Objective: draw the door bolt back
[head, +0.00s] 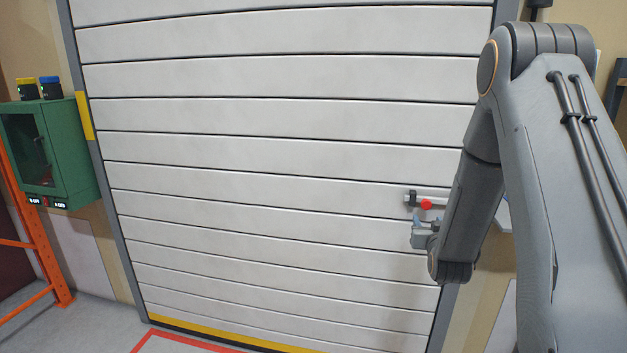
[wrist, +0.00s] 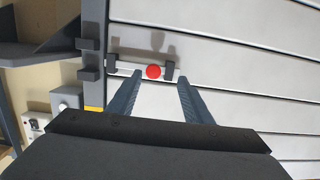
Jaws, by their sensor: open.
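The door (head: 290,150) is a wide white slatted panel with a yellow strip along its bottom. The door bolt (head: 436,201) is a pale bar with a red knob (head: 426,204), low on the door's right side. In the wrist view the bolt (wrist: 130,70) lies across dark brackets, with its red knob (wrist: 153,72) near the right bracket. My gripper (head: 418,225) is just below the knob in the head view. In the wrist view my gripper (wrist: 156,80) is open and empty, its two fingers reaching toward the bolt on either side of the knob. I cannot tell whether they touch it.
A dark bracket (wrist: 89,60) sits on the grey door frame beside the bolt's end. A grey box (wrist: 66,99) is on the wall nearby. A green cabinet (head: 70,150) and an orange rack (head: 45,250) stand at the left. The floor before the door looks clear.

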